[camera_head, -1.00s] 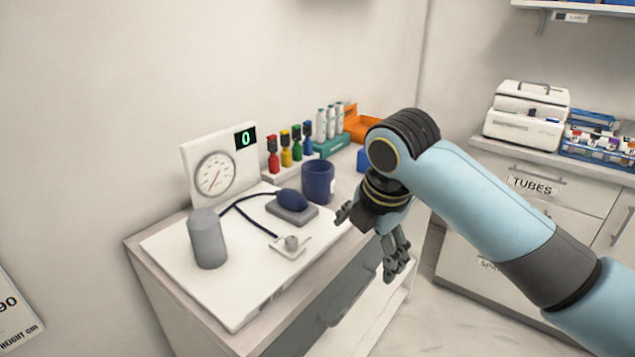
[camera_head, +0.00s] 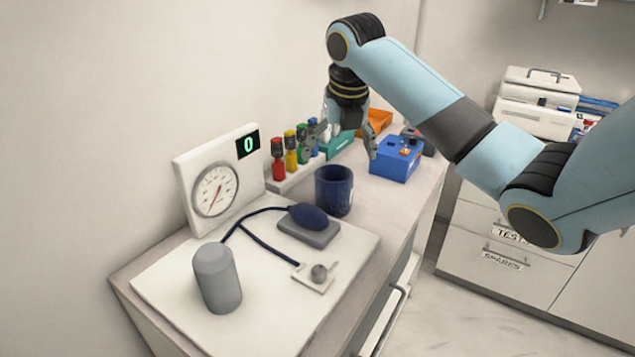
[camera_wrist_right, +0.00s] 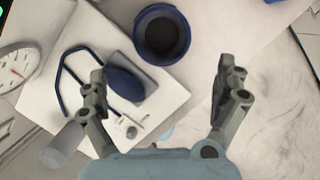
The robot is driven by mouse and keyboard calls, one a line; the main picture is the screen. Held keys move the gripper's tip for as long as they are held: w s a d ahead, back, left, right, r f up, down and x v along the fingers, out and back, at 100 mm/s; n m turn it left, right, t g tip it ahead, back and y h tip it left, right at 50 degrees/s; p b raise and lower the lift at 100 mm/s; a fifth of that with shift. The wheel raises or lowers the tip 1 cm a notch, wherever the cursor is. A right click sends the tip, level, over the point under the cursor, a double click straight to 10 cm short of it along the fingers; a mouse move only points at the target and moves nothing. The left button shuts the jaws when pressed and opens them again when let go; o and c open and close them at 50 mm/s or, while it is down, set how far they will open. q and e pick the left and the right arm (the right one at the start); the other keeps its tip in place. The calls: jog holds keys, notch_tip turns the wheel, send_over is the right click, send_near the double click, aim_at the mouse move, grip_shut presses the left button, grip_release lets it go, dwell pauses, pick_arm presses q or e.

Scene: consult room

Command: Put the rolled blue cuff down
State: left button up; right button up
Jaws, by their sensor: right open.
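The rolled blue cuff (camera_head: 333,190) is a dark blue, hollow cylinder. It stands upright on the counter, just behind the white board (camera_head: 200,315). In the right wrist view the cuff (camera_wrist_right: 162,35) shows its round open top, ahead of and between the two fingers. My right gripper (camera_head: 341,142) is open and empty, raised above and behind the cuff in the head view, apart from it. Its spread fingers also show in the wrist view (camera_wrist_right: 161,75). My left gripper is not in view.
The board carries a dial gauge (camera_head: 216,190), a grey cylinder (camera_head: 217,278), and a dark bulb (camera_head: 308,215) with tubing on a grey pad. Coloured bottles (camera_head: 291,155) stand at the wall. A blue box (camera_head: 395,160) and orange tray (camera_head: 376,122) are farther back.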

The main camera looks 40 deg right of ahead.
aim_at(333, 183)
jog(key=x, duration=0.5)
jog(key=shift+w+d+f, duration=0.15)
jog(key=shift+w+f, duration=0.05)
jog(key=shift+f, duration=0.15)
jog(key=x, duration=0.3)
jog(key=shift+w+d+f+p, duration=0.15)
jog(key=shift+d+f+p, duration=0.15)
jog(key=shift+p, duration=0.1)
jog(key=shift+w+f, duration=0.2)
jog(key=shift+f, duration=0.3)
jog(key=c, duration=1)
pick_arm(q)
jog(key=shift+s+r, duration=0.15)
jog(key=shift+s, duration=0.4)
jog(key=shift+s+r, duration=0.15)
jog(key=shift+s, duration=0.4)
pick_arm(e)
jog(key=shift+r, duration=0.1)
jog(key=shift+c, duration=0.9)
